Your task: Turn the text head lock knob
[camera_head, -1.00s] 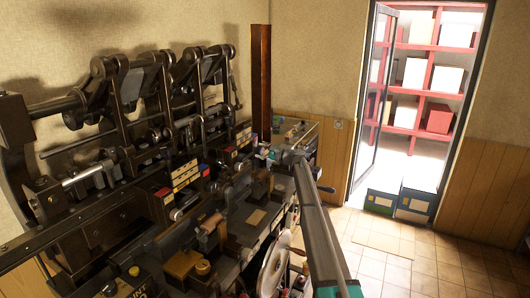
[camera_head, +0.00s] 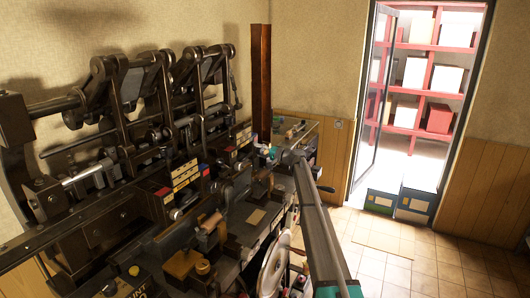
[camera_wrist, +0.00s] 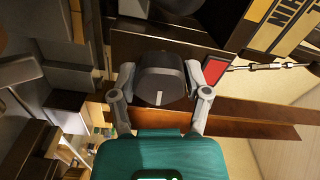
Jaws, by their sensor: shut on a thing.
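The text head lock knob (camera_wrist: 160,82) is a dark round knob with a short white mark on its near face, in the middle of the wrist view. My gripper (camera_wrist: 158,72) has one grey finger on each side of it and is shut on it. The white mark points toward the bottom of the picture, at my teal gripper body. In the head view my gripper (camera_head: 273,153) is small at the far end of the machine, and the knob cannot be made out there.
The large dark press (camera_head: 120,130) fills the left of the head view. A red plate (camera_wrist: 215,68) and a thin rod (camera_wrist: 265,66) lie just right of the knob in the wrist view. Open tiled floor (camera_head: 430,255) lies to the right, before a doorway with red shelves (camera_head: 408,115).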

